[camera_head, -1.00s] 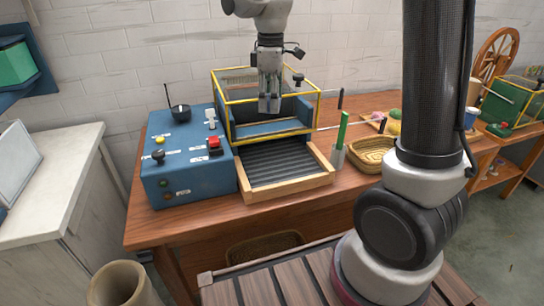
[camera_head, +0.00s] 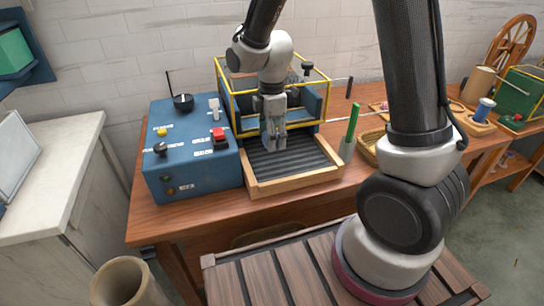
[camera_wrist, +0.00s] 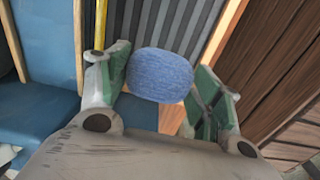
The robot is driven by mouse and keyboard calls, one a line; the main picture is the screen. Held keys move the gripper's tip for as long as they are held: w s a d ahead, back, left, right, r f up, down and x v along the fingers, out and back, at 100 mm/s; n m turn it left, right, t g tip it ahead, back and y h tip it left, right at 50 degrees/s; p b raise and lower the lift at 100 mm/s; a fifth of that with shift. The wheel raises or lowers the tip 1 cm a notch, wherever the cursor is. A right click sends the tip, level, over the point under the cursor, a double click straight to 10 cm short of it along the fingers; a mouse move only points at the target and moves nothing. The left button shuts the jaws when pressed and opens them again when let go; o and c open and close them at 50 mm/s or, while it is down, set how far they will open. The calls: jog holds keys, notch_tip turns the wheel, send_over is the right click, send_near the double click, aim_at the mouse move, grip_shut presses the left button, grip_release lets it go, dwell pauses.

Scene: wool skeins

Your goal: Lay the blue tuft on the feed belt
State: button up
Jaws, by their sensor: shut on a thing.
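My gripper (camera_head: 272,143) hangs over the feed belt (camera_head: 295,163), a dark ribbed surface in a light wooden frame in front of the yellow-framed machine. In the wrist view, my gripper (camera_wrist: 162,88) is shut on the blue tuft (camera_wrist: 160,74), a rounded fuzzy lump between the two green-padded fingers. The head view does not show the tuft clearly; the gripper hides it. I cannot tell how large the gap between the tuft and the belt is.
The yellow-framed guard (camera_head: 231,98) stands just behind the belt. A blue control box (camera_head: 190,165) with a red button (camera_head: 220,133) is left of it. A green stick (camera_head: 353,120) in a holder and a wicker basket (camera_head: 368,149) are to the right.

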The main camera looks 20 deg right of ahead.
aim_at(272, 164)
notch_tip(272, 164, down, 8)
dwell(0.4)
jog(key=shift+f, duration=0.1)
jog(key=o, duration=0.7)
notch_tip(272, 164, up, 12)
jog(key=shift+r, duration=0.2)
jog(key=s+d+r+m+t, duration=0.1)
jog(key=s+d+r+m, duration=0.4)
jog(key=s+m, duration=0.1)
jog(key=s+d+r+m+t, duration=0.1)
jog(key=s+d+r+m, duration=0.4)
jog(key=s+r+m, duration=0.1)
jog(key=s+d+r+m+t, duration=0.2)
jog(key=s+d+r+m, duration=0.3)
jog(key=s, duration=0.3)
jog(key=shift+d+r+m, duration=0.25)
jog(key=shift+r+m, duration=0.05)
jog(key=shift+m, duration=0.2)
